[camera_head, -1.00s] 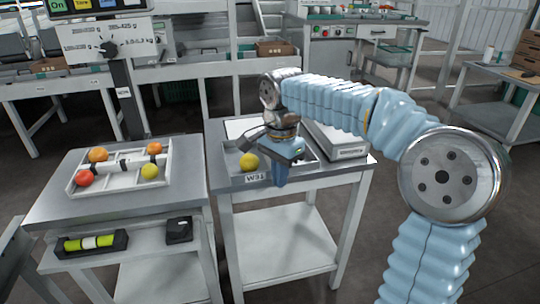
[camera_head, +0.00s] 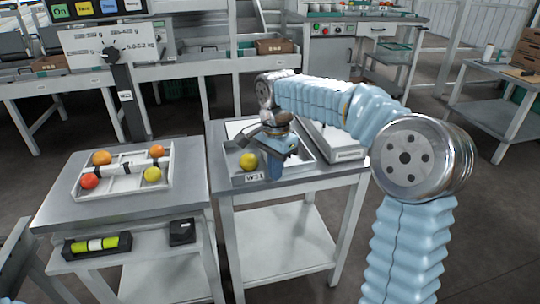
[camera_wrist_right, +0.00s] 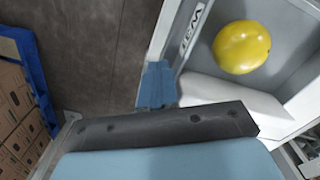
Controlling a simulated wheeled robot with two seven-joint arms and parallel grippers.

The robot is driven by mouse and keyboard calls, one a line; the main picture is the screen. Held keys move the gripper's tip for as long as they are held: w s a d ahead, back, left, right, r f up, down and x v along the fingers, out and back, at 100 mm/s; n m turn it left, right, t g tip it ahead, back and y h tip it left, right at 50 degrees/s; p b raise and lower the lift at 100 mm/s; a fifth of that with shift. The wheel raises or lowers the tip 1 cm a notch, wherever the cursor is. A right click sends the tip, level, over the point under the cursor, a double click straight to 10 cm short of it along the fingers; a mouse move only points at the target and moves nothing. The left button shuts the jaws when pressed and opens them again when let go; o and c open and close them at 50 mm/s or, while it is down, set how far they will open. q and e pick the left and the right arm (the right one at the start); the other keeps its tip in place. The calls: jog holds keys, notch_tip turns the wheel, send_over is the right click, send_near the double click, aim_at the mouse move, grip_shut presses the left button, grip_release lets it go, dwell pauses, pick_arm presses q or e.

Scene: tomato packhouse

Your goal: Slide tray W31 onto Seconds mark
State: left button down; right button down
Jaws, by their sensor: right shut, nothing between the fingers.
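Tray W31 (camera_head: 231,176) is a shallow grey-white tray on the middle table, with its label on the front wall and a yellow tomato (camera_head: 248,161) inside. The tray wall (camera_wrist_right: 166,38) and the tomato (camera_wrist_right: 241,47) also show in the right wrist view. My right gripper (camera_head: 276,175) is shut and empty, pointing down at the tray's front side, right of the label. In the wrist view its blue fingertips (camera_wrist_right: 157,86) are beside the wall's outer face; I cannot tell if they touch. I cannot make out a Seconds mark. My left gripper is out of view.
A white flat patch (camera_head: 240,128) lies behind the tray. The left table (camera_head: 110,208) holds a divided tray (camera_head: 70,194) with several tomatoes. A gap separates the two tables.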

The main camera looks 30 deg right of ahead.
jog(key=shift+w+d+p, duration=0.15)
jog(key=shift+w+p, duration=0.25)
jog(key=shift+w, duration=0.15)
jog(key=shift+w+d+p, duration=0.15)
jog(key=shift+w+p, duration=0.2)
jog(key=shift+w, duration=0.15)
jog(key=shift+w+d+r+p, duration=0.1)
jog(key=shift+w+r+p, duration=0.1)
jog(key=shift+w+p, duration=0.3)
jog(key=w, duration=0.1)
jog(key=w+p, duration=0.1)
jog(key=w+d+p, duration=0.1)
jog(key=w, duration=0.1)
jog(key=shift+f, duration=0.25)
jog(key=shift+w+d, duration=0.3)
jog(key=shift+w, duration=0.8)
jog(key=shift+w+d, duration=0.3)
jog(key=shift+w, duration=0.8)
jog(key=shift+w+d, duration=0.3)
jog(key=shift+w, duration=0.8)
